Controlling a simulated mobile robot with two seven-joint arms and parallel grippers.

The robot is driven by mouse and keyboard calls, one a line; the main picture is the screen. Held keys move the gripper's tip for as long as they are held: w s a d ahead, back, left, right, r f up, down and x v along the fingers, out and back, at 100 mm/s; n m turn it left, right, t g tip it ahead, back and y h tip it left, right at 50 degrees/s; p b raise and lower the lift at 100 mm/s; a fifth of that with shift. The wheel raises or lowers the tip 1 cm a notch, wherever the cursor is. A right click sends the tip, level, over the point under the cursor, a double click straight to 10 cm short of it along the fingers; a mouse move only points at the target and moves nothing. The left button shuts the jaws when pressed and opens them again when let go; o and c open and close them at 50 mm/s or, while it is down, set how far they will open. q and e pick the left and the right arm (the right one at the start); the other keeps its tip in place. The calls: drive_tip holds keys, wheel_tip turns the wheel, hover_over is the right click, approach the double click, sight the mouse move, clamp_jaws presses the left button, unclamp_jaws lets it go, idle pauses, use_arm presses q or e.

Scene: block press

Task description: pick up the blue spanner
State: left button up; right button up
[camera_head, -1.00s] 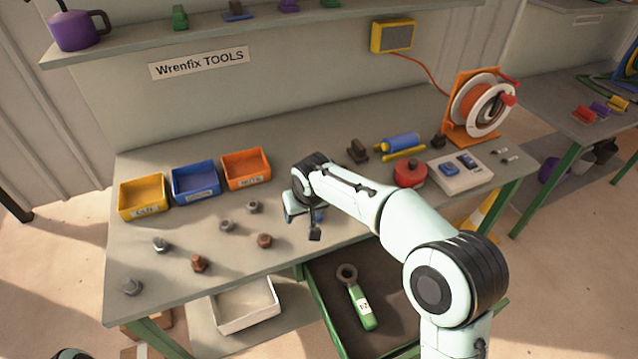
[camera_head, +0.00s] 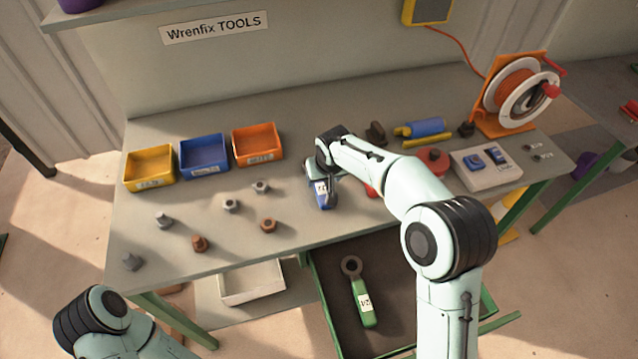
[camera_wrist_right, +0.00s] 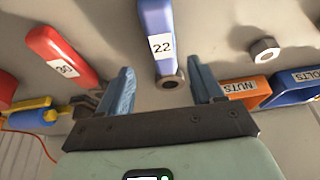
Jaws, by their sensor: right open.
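The blue spanner (camera_head: 320,192) lies on the workbench below my right gripper, its label end toward the front edge; its ring end is hidden by the gripper in the head view. In the right wrist view the blue spanner (camera_wrist_right: 157,35), labelled 22, points up the picture, and its ring end lies between the open fingers. My right gripper (camera_wrist_right: 161,80) is open and empty. I cannot tell its exact height above the spanner. My left arm shows at the lower left of the head view, but its gripper is out of the picture.
A red spanner (camera_wrist_right: 58,52), labelled 30, lies beside the blue one. A green spanner (camera_head: 362,300) lies in the open drawer. Yellow (camera_head: 150,168), blue (camera_head: 204,154) and orange (camera_head: 257,145) bins stand at the back left, with several loose nuts and bolts before them.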

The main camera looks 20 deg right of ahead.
sight(319, 183)
drive_tip(key=x, duration=0.5)
drive_tip(key=shift+w+a+f+p, duration=0.25)
drive_tip(key=shift+w+p, duration=0.1)
drive_tip(key=shift+p, duration=0.05)
drive_tip(key=shift+c, duration=0.3)
clamp_jaws()
